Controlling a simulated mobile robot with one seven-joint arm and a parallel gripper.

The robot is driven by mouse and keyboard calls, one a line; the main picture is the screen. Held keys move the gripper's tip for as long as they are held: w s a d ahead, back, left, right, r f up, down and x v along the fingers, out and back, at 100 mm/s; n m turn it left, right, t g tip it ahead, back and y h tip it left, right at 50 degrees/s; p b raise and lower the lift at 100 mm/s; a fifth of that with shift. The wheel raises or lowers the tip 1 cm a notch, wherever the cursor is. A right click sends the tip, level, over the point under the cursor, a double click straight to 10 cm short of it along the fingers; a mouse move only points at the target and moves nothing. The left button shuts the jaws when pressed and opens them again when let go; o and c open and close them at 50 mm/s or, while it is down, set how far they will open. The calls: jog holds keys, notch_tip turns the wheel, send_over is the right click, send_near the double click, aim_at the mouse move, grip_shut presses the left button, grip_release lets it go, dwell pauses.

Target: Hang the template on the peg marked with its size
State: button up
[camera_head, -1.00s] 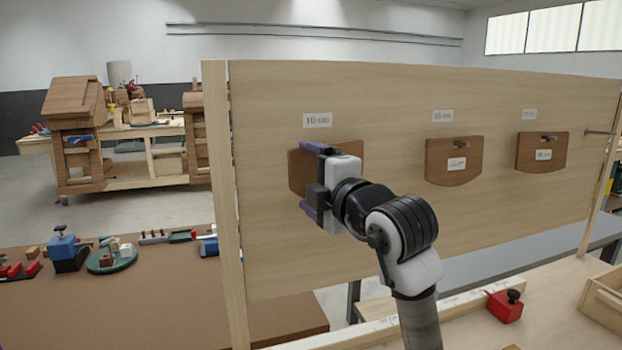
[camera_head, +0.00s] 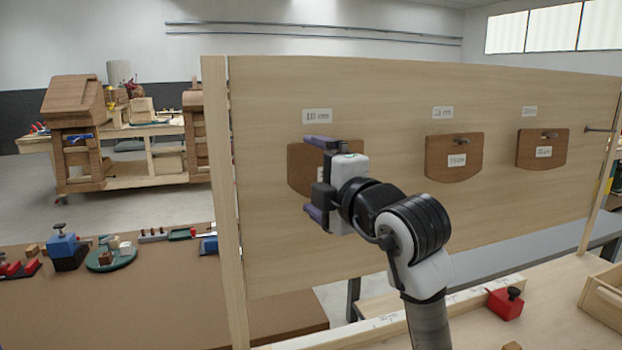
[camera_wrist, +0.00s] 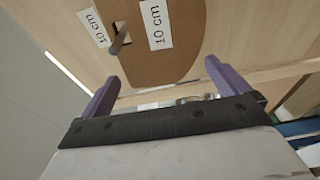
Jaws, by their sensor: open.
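A brown template (camera_head: 300,168) hangs flat against the upright board at the left, under a wall label (camera_head: 317,116). In the wrist view the template (camera_wrist: 188,35) carries a "10 cm" label (camera_wrist: 158,23), and a peg (camera_wrist: 120,39) stands out through it. The board label (camera_wrist: 95,28) beside it also reads "10 cm". My gripper (camera_head: 312,177) is open in front of this template and hides part of it in the head view. In the wrist view its purple fingers (camera_wrist: 162,72) are spread, with nothing held between them.
Two more brown templates hang to the right, one in the middle (camera_head: 454,160) and one farther right (camera_head: 541,150). A bare peg (camera_head: 600,130) is at the board's right end.

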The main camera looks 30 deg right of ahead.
jog(key=s+b, duration=0.3)
jog(key=s, duration=0.9)
jog(key=shift+a, duration=0.3)
jog(key=shift+s, duration=0.1)
